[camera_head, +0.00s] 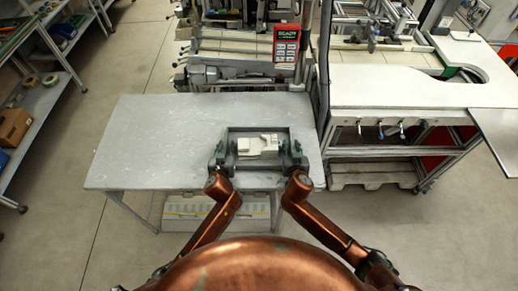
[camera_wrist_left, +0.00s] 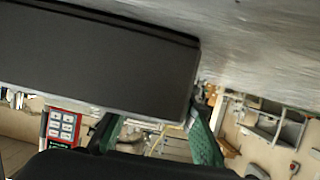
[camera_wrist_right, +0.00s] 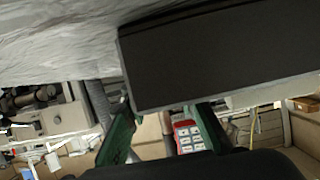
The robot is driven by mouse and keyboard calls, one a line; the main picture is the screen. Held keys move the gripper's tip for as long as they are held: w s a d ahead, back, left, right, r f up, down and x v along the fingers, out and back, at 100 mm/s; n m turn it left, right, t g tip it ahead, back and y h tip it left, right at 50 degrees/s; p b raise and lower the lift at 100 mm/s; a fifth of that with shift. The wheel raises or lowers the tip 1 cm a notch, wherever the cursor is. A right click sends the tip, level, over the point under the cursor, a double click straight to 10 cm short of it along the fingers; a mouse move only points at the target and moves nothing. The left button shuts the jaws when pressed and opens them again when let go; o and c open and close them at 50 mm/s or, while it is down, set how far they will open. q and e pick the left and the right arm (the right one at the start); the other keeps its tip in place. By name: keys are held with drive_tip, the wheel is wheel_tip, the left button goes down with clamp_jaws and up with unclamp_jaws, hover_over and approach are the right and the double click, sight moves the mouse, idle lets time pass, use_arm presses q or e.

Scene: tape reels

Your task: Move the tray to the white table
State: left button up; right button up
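The tray (camera_head: 230,144) is a dark grey open box on the grey table, near its right side, with a white block-like part (camera_head: 258,146) inside. Its dark wall fills much of the left wrist view (camera_wrist_left: 95,60) and the right wrist view (camera_wrist_right: 220,55). My left gripper (camera_head: 221,153) is at the tray's left end, and its green fingers stand apart. My right gripper (camera_head: 293,152) is at the right end, fingers also apart. The tray wall partly hides fingertips in both wrist views; contact is unclear. The white table (camera_head: 400,87) stands to the right.
The grey table (camera_head: 150,135) is bare to the left of the tray. A red-and-white panel (camera_head: 286,45) and machinery stand behind it. Shelves (camera_head: 40,105) line the left side. The white table has a curved cutout at its right and a clear top.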

use_arm(q)
drive_tip(key=shift+c, duration=0.2)
use_arm(e)
drive_tip(key=shift+c, duration=0.2)
use_arm(q)
clamp_jaws()
use_arm(e)
clamp_jaws()
